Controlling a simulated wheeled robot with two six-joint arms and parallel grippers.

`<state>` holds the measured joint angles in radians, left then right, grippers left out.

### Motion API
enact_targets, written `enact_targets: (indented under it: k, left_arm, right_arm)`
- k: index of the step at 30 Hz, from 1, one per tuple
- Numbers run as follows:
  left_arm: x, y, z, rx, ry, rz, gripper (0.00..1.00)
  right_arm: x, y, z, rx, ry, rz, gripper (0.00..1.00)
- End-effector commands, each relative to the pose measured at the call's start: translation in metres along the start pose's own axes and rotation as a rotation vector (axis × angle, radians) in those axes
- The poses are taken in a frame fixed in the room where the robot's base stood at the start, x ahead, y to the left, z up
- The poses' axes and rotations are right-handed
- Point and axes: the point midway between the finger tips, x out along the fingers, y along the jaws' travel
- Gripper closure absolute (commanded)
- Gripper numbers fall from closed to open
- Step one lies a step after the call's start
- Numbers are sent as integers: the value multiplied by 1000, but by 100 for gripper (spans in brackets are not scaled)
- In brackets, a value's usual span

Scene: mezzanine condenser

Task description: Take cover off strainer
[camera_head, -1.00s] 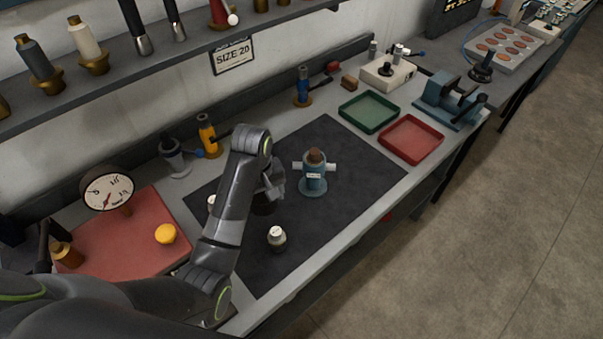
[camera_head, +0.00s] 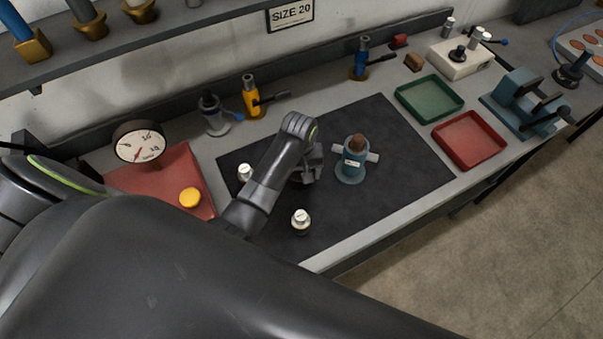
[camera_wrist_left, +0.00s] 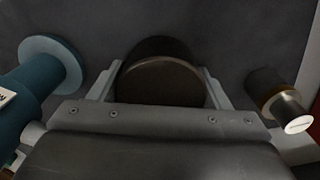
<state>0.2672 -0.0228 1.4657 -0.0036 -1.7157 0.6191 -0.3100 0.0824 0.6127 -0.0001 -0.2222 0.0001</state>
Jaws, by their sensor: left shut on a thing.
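The strainer (camera_head: 352,173) is a teal upright body with pale side stubs and a round foot, standing on the dark mat; a brown piece (camera_head: 357,143) shows at its top. My left gripper (camera_head: 308,172) is just left of the strainer, apart from it. In the left wrist view it is shut on a dark round thing (camera_wrist_left: 165,82) with a flat brownish face, between the two fingers; I cannot tell if this is the cover. The strainer's teal side and foot (camera_wrist_left: 48,62) show at the left of that view. My right gripper is not in view.
A small white-capped bottle (camera_head: 301,222) stands in front of my gripper, and another (camera_head: 245,173) behind left. Green (camera_head: 430,98) and red (camera_head: 469,139) trays lie right. The mat (camera_head: 410,175) is free right of the strainer.

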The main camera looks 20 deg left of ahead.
Motion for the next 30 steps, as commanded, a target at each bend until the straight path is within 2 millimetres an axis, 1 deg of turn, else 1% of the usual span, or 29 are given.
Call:
enact_targets:
  k: [1,3,6,10,18,28,29,30]
  left_arm:
    - [5,0,0,0,-2,-1,57]
    - [11,0,0,0,-1,-1,57]
    - [15,0,0,0,2,1,57]
    - [15,0,0,0,2,2,57]
    - [20,0,0,0,0,0,57]
    - [27,0,0,0,2,1,57]
    - [27,0,0,0,1,1,27]
    - [27,0,0,0,1,1,22]
  right_arm:
    - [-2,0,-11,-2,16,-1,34]
    - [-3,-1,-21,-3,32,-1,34]
    - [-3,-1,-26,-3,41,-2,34]
    - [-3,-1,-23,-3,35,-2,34]
    - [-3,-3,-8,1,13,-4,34]
    - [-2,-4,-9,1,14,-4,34]
    - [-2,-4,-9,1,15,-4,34]
    - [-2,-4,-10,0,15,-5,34]
